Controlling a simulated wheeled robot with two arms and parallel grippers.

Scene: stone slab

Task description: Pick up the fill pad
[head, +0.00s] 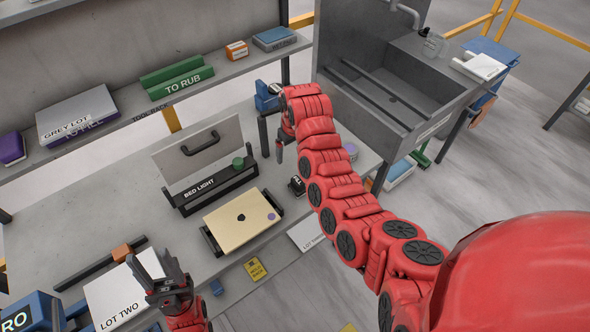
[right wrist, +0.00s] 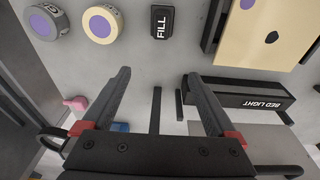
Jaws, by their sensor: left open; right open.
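The fill pad (right wrist: 161,22) is a small black block with white "FILL" lettering. It stands on the grey bench at the top middle of the right wrist view, beyond the fingertips and apart from them. In the head view it shows as a small dark block (head: 296,186) right of the tan slab (head: 241,221). My right gripper (right wrist: 158,76) is open and empty; in the head view its dark finger (head: 279,151) shows beyond the pad, partly hidden by my red arm. My left gripper (head: 155,270) is open and empty above the bench at lower left, near the "LOT TWO" slab.
Two round pieces with purple tops, one grey (right wrist: 45,21) and one cream (right wrist: 101,23), stand beside the pad. The bed light panel (head: 203,160) stands behind the tan slab. The "LOT TWO" slab (head: 118,297) lies at left. A sink (head: 398,90) stands behind right.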

